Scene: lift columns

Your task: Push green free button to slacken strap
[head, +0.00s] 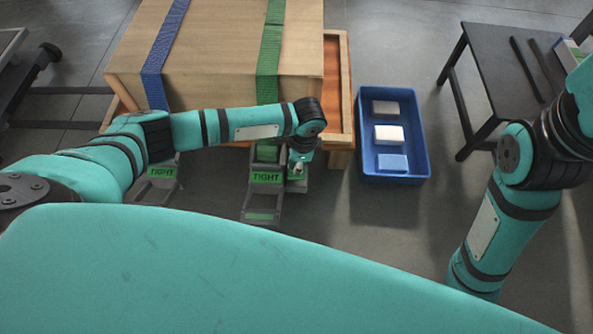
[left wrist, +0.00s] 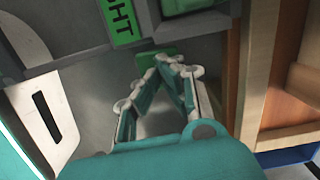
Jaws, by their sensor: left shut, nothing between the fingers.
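A green strap (head: 270,45) runs over a large wooden crate (head: 215,60) down to a grey ratchet unit (head: 262,200) with a green TIGHT label (head: 266,177). My left gripper (head: 297,172) is shut and empty, pointing down at the right side of this unit. In the left wrist view, the closed fingertips (left wrist: 172,60) are over or just before a dark green patch (left wrist: 150,62), partly hidden, which may be the free button. I cannot tell whether they touch it. Part of the TIGHT label (left wrist: 121,20) shows above. My right arm shows at the right; its gripper is out of view.
A blue strap (head: 163,55) leads to a second TIGHT unit (head: 158,180) at the left, partly behind my left arm. A blue bin (head: 421,150) with several blocks stands right of the crate. A black table (head: 490,65) stands farther right. Floor between is clear.

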